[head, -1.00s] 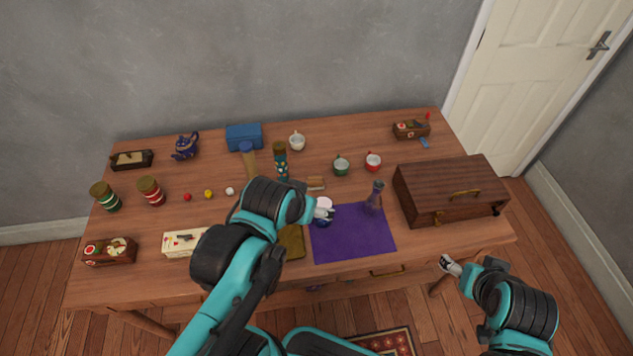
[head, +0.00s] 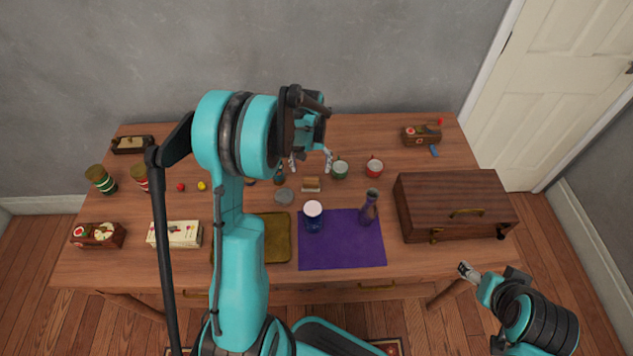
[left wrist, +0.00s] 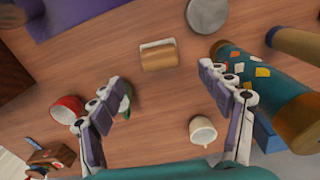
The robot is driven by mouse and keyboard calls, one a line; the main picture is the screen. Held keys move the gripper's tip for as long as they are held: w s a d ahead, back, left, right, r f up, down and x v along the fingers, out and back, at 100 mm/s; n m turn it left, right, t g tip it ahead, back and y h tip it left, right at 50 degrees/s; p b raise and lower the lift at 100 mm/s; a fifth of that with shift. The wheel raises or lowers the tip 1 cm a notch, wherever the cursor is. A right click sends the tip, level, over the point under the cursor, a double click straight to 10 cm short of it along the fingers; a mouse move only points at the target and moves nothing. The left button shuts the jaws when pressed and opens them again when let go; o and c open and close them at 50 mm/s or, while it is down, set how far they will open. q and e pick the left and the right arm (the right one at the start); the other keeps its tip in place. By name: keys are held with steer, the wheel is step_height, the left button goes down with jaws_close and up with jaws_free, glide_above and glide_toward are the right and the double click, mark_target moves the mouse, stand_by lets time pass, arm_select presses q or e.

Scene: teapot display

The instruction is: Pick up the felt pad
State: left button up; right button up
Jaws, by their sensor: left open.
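A small tan block with a pale layer along one edge (head: 311,184), which looks like the felt pad, lies on the table behind the purple mat. It also shows in the left wrist view (left wrist: 158,55). A flat grey disc (head: 284,195) lies to its left. My left gripper (head: 311,160) is open and empty. Its fingers point down above the table, a little beyond the block in the head view. In the left wrist view the block is ahead of the spread fingers (left wrist: 160,88), touching neither. My right gripper (head: 468,270) is off the table's front right; its jaw is too small to judge.
Green (head: 340,169) and red (head: 375,167) cups stand right of the block. A patterned cylinder (left wrist: 262,85) and a white cup (left wrist: 202,131) are near the left fingers. A blue jar (head: 313,217) and purple bottle (head: 369,208) stand on the purple mat (head: 342,250). A wooden chest (head: 455,205) stands at right.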

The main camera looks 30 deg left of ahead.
mark_target(311, 177)
arm_select(q)
step_height(311, 177, down, 3)
steer(key=shift+r+b, duration=0.1)
steer(key=shift+b, duration=0.4)
steer(key=f+b, duration=0.1)
steer(key=f, duration=0.2)
steer(key=w+f+b, duration=0.1)
steer(key=f, duration=0.1)
steer(key=shift+a+f+b, duration=0.15)
steer(key=shift+f+b, duration=0.1)
steer(key=shift+b, duration=0.1)
steer(key=shift+s+r, duration=0.1)
steer(key=shift+c, duration=0.3)
steer(key=c, duration=1.3)
